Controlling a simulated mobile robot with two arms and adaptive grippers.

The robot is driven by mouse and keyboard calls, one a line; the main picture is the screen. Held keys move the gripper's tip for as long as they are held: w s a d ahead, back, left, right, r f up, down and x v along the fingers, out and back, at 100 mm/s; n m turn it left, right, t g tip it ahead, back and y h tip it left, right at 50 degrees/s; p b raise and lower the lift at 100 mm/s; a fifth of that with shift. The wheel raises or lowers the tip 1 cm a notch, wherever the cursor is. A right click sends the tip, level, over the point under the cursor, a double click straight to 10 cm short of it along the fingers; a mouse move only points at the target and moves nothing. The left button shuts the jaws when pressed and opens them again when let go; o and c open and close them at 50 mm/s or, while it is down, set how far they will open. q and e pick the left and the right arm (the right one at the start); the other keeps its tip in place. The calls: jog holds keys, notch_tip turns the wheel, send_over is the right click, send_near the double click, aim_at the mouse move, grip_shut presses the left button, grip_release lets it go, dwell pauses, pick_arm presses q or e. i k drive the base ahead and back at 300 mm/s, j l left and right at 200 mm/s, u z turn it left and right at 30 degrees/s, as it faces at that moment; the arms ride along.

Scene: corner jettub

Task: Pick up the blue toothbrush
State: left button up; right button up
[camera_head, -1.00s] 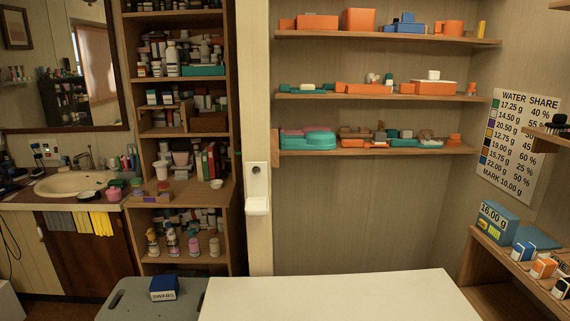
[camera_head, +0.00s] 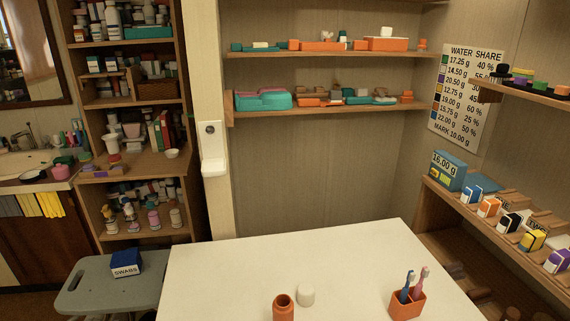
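The blue toothbrush (camera_head: 407,284) stands upright, tilted slightly, in an orange holder (camera_head: 408,306) near the front right of the white table (camera_head: 230,278). A pink toothbrush (camera_head: 421,282) stands in the same holder, just to its right. Neither of my grippers is in view.
An orange open jar (camera_head: 284,308) and a white cap (camera_head: 306,296) stand on the table left of the holder. A blue SWABS box (camera_head: 126,263) sits on a grey stool (camera_head: 88,292) at left. A wooden shelf (camera_head: 480,220) with small boxes runs along the right. The table's middle is clear.

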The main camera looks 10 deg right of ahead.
aim_at(411, 276)
jog(key=j+z, duration=0.1)
jog(key=z, duration=0.25)
jog(key=k+z, duration=0.1)
jog(key=z, duration=0.3)
jog(key=j+z, duration=0.1)
jog(key=z, duration=0.25)
